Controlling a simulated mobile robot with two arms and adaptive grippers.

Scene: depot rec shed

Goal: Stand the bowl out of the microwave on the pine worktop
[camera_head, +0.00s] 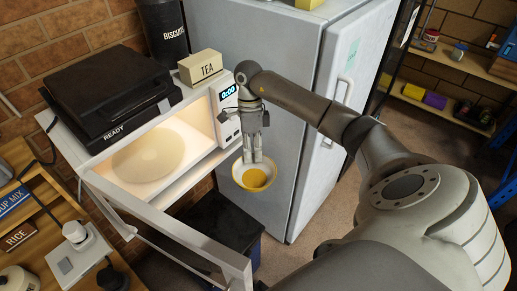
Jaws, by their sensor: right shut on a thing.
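A small yellow-orange bowl with a pale side (254,177) hangs in the air in front of the microwave, to the right of its opening. My right gripper (252,159) reaches down from above and is shut on the bowl's far rim. The white microwave (228,128) is open and lit inside, with a bare round turntable (148,157). Its door (180,232) is swung out toward the lower middle. A wooden surface at the lower left (38,268) may be part of the pine worktop. My left gripper is out of view.
A black appliance marked READY (108,92) and a TEA box (201,67) sit on the microwave. A grey fridge (270,70) stands behind the bowl. A dark bin (212,222) is below. A white switch box (78,255) and a RICE label (20,236) are lower left.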

